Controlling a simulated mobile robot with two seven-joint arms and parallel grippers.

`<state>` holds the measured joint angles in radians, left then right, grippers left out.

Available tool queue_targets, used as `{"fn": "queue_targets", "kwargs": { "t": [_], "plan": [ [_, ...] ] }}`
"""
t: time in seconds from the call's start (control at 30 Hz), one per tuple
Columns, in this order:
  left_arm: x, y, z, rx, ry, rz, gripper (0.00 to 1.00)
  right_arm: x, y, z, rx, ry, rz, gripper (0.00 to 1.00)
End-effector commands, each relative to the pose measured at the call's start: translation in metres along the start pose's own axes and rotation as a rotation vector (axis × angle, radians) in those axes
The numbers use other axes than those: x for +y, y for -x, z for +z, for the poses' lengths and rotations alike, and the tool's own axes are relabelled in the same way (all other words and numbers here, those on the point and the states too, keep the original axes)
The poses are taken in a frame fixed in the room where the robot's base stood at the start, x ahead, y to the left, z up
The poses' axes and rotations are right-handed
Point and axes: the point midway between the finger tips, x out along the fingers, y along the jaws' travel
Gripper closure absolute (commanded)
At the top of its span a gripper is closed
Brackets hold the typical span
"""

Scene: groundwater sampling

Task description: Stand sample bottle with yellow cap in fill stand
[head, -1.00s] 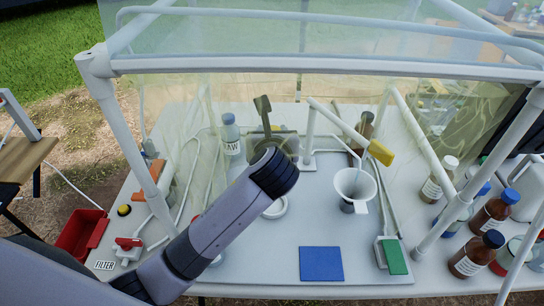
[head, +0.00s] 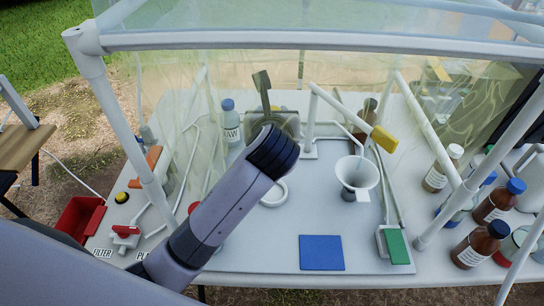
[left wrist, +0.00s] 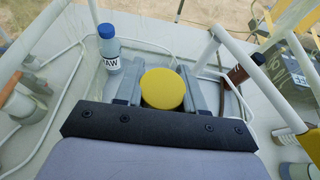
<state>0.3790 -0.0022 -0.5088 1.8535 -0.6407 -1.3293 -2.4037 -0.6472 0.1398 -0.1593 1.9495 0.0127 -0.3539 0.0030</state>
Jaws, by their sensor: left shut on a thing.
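In the left wrist view my left gripper (left wrist: 162,78) is shut on the sample bottle, whose round yellow cap (left wrist: 163,88) faces the camera between the two grey fingers. The bottle's body is hidden below the cap. In the head view my left wrist (head: 271,152) reaches inside the clear-walled enclosure and hides the bottle. A white ring (head: 274,193) lies on the bench just nearer than the wrist. A white upright (head: 310,120) with a sloping arm stands right of the gripper, above a white funnel (head: 357,172). I cannot tell which part is the fill stand. My right gripper is out of view.
A blue-capped bottle marked RAW (head: 231,122) stands left of the gripper. A brown bottle (head: 366,117) stands behind the funnel. A blue mat (head: 321,252) and a green block (head: 397,247) lie in front. White frame tubes (head: 118,120) surround the bench.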

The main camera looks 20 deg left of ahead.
Motion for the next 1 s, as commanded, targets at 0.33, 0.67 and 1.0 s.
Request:
{"fn": "queue_targets", "kwargs": {
  "t": [0.33, 0.67, 1.0],
  "plan": [
    [0.000, -0.027, -0.064, -0.003, 0.000, 0.000, 1.00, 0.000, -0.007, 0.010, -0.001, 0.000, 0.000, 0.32],
    [0.000, -0.040, -0.098, 0.001, -0.001, 0.000, 1.00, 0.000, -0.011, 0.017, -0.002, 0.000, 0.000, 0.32],
    [-0.001, -0.044, -0.106, -0.003, 0.001, -0.001, 1.00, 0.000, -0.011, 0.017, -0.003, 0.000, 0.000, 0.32]
  ]
}}
